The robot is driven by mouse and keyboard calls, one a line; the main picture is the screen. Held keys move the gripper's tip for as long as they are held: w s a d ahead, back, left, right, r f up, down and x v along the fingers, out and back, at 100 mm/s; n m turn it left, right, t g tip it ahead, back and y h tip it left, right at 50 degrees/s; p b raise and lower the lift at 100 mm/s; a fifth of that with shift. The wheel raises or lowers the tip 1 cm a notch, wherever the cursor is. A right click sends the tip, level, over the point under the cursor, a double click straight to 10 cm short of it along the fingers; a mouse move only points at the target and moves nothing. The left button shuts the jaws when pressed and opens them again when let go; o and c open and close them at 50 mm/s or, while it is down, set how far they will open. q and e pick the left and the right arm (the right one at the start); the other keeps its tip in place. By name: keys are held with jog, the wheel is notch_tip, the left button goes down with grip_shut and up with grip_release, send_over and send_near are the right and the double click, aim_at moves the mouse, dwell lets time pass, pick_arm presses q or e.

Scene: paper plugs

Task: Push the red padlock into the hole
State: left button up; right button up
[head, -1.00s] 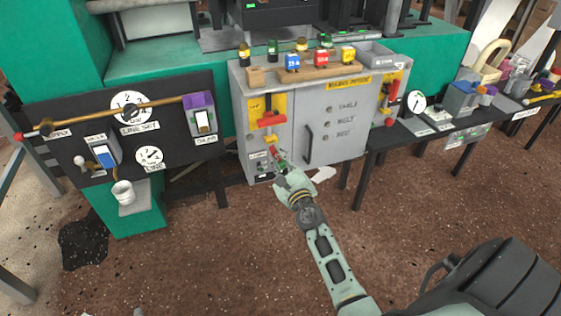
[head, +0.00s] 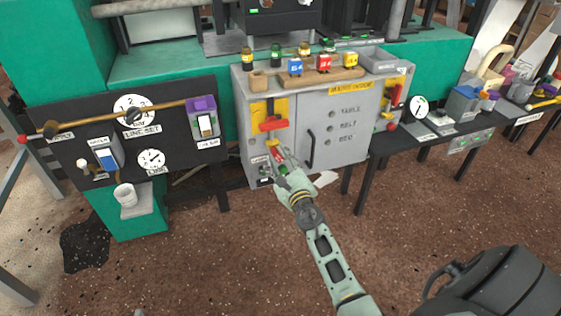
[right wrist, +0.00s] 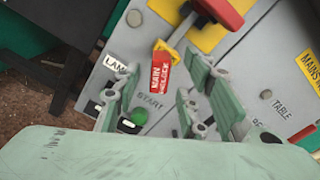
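The red padlock (right wrist: 162,72) has white lettering and a yellow shackle, and it sits below a red handle (right wrist: 222,10) on the grey cabinet's front. In the head view the padlock (head: 281,155) shows small at my right gripper (head: 282,164). In the right wrist view the padlock lies between and just beyond the fingertips of my right gripper (right wrist: 158,92). The fingers stand apart, with gaps visible on both sides of the padlock. The hole is not clearly visible. My left gripper is not in view.
A green START button (right wrist: 139,117) is just below the padlock. The grey cabinet (head: 345,150) has a dark vertical door handle (head: 310,148) to the right. A black gauge panel (head: 70,140) stands to the left. A wooden rack (head: 320,78) with coloured blocks sits on top.

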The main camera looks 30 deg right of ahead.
jog(key=shift+s+a+f, duration=0.1)
jog(key=shift+s, duration=0.15)
jog(key=v, duration=1.1)
jog(key=shift+s, duration=0.25)
